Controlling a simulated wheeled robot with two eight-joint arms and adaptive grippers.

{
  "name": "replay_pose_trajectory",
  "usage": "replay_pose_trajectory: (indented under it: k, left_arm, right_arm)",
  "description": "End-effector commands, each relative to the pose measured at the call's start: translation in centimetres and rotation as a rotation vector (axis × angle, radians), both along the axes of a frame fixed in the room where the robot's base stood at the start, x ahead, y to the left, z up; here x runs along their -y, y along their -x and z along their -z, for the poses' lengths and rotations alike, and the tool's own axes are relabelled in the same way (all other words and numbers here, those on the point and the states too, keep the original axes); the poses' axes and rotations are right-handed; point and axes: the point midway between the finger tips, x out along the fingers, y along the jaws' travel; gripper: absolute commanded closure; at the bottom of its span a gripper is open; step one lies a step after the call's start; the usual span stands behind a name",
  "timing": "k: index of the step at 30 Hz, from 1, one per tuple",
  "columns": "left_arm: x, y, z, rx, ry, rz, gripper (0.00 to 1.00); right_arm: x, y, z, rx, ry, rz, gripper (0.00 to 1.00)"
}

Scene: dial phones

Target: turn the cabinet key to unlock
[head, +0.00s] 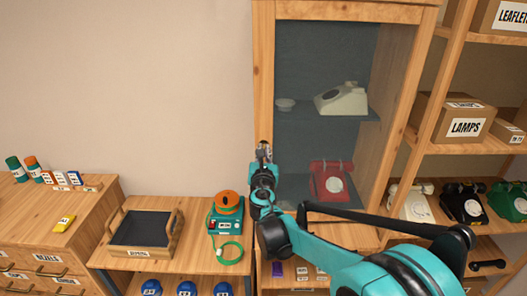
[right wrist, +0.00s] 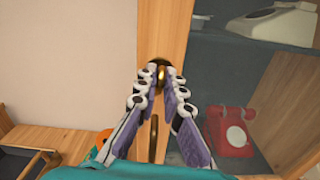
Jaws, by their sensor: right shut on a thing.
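The wooden cabinet (head: 263,60) has a glass front. A small brass piece, which looks like the cabinet key (right wrist: 157,70), sits on its left door stile. My right gripper (head: 263,150) is at that stile. In the right wrist view my right gripper's fingers (right wrist: 157,80) close in on the brass piece from both sides and are shut on it; the fingertips hide much of it, so I cannot tell how far it is turned. A brass handle (right wrist: 153,140) is on the stile below. My left gripper is not in view.
Inside the cabinet are a cream phone (head: 342,100), a red phone (head: 331,181) and a small bowl (head: 285,104). Open shelves at right hold boxes and phones. A low bench at left holds a tray (head: 142,232) and a teal device with an orange top (head: 227,213).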

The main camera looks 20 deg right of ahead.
Motion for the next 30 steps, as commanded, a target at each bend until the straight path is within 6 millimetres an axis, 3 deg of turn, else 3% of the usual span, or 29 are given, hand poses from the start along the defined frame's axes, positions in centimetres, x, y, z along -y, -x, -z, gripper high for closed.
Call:
replay_pose_trajectory:
  k: [30]
  left_arm:
    - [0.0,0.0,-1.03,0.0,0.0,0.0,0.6]
  right_arm:
    - [0.27,0.08,0.17,0.259,-0.901,0.0,1.0]
